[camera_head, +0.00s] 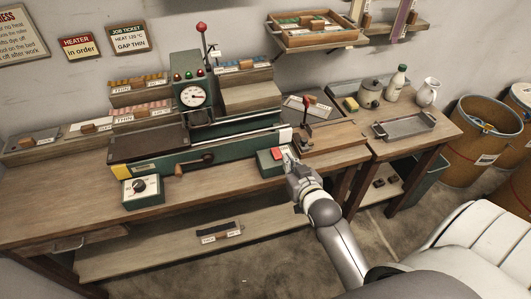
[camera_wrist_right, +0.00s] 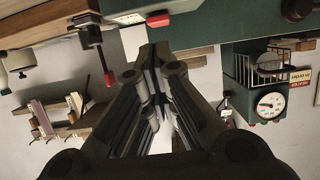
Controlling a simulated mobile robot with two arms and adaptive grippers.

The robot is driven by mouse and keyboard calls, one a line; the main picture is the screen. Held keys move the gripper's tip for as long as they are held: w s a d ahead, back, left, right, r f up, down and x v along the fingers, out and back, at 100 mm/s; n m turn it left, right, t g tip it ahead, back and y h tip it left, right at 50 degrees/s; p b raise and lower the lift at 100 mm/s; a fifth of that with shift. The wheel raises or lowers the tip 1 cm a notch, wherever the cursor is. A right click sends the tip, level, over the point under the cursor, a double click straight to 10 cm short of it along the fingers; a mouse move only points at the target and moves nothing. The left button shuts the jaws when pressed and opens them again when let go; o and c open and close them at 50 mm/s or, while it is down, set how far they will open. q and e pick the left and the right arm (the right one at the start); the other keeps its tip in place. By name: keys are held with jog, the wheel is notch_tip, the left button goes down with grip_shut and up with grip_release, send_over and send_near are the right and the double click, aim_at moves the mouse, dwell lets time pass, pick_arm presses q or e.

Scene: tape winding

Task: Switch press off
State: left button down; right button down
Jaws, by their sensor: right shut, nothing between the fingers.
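The green press (camera_head: 225,148) stands on the bench, with a round gauge (camera_head: 194,96), small lamps above it and a red-knobbed lever on top. The gauge also shows in the right wrist view (camera_wrist_right: 270,105). A small green box with a red button (camera_head: 277,154) sits at the press's front right; the red button also shows in the right wrist view (camera_wrist_right: 158,18). A green box with a dial (camera_head: 141,186) sits at the front left. My right gripper (camera_head: 289,158) is shut and empty, its tips just right of the red button; contact cannot be told. My left gripper is not in view.
A red-handled lever (camera_head: 306,108) stands on a wooden block right of the button box. A grey tray (camera_head: 404,126), a pot (camera_head: 370,94) and a bottle (camera_head: 396,82) stand on the side table.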

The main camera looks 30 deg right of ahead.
aim_at(277, 153)
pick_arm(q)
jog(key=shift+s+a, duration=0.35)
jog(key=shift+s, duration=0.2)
pick_arm(e)
jog(key=shift+t, duration=0.5)
notch_tip(277, 153, up, 5)
jog(key=shift+a+f, duration=0.15)
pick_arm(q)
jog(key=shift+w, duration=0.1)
pick_arm(e)
jog(key=shift+w, duration=0.1)
